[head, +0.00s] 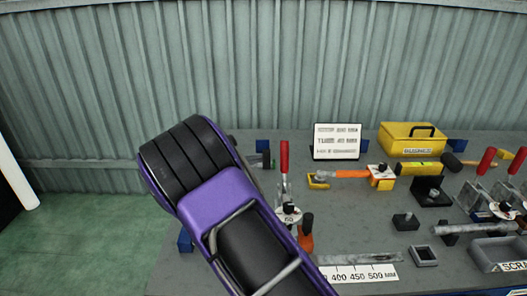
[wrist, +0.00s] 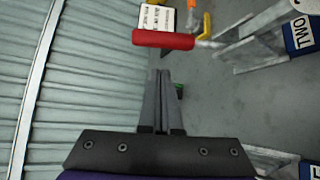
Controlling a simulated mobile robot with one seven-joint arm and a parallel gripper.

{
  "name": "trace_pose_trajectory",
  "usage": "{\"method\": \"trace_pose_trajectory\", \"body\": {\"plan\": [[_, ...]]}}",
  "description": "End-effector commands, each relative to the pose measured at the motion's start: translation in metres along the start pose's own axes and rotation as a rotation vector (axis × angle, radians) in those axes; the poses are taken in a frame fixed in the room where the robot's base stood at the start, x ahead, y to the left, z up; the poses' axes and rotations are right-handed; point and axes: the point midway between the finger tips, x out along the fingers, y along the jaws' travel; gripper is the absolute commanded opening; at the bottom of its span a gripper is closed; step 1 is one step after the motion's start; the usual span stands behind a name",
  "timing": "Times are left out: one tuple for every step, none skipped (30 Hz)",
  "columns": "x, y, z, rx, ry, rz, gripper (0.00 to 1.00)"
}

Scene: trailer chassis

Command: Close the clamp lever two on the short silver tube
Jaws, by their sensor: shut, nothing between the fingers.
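In the wrist view, my gripper (wrist: 160,73) is shut and empty, its two fingers side by side. A red clamp lever handle (wrist: 163,40) lies across the picture just past the fingertips; I cannot tell how deep the gap is. Its metal arm runs right toward silver framework. A blue plate marked TWO (wrist: 301,33) is at the right edge. In the head view, a red lever handle (head: 284,156) stands upright on a clamp in mid-bench, seemingly the same one. I cannot make out the tube at this clamp.
Other red-handled clamps (head: 487,161) stand at right with a grey tube (head: 465,228). A corrugated wall is behind.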

Motion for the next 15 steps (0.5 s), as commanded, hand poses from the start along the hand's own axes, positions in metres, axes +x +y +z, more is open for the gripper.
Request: {"method": "trace_pose_trajectory", "body": {"plan": [[0.008, 0.001, 0.001, 0.001, -0.002, 0.0, 0.0], [0.013, 0.001, 0.001, 0.002, -0.003, -0.001, 0.0], [0.02, 0.0, 0.001, 0.001, -0.003, 0.0, 0.0], [0.026, 0.0, 0.001, 0.002, -0.003, 0.0, 0.0], [0.032, 0.001, 0.001, 0.003, -0.002, -0.001, 0.0], [0.039, 0.001, 0.001, 0.003, -0.002, -0.001, 0.0], [0.045, 0.001, 0.001, 0.003, -0.003, -0.002, 0.0], [0.051, 0.0, 0.001, 0.003, -0.003, -0.002, 0.0], [0.057, 0.001, 0.0, 0.004, -0.001, -0.002, 0.0], [0.062, 0.001, 0.0, 0.004, -0.001, -0.001, 0.0], [0.067, 0.001, 0.001, 0.004, -0.002, -0.001, 0.0], [0.072, 0.001, 0.001, 0.004, -0.001, -0.001, 0.0], [0.076, 0.001, 0.0, 0.004, 0.0, -0.001, 0.0], [0.079, 0.001, 0.0, 0.004, 0.001, -0.001, 0.0], [0.083, 0.001, 0.0, 0.005, 0.001, -0.001, 0.0]]}}
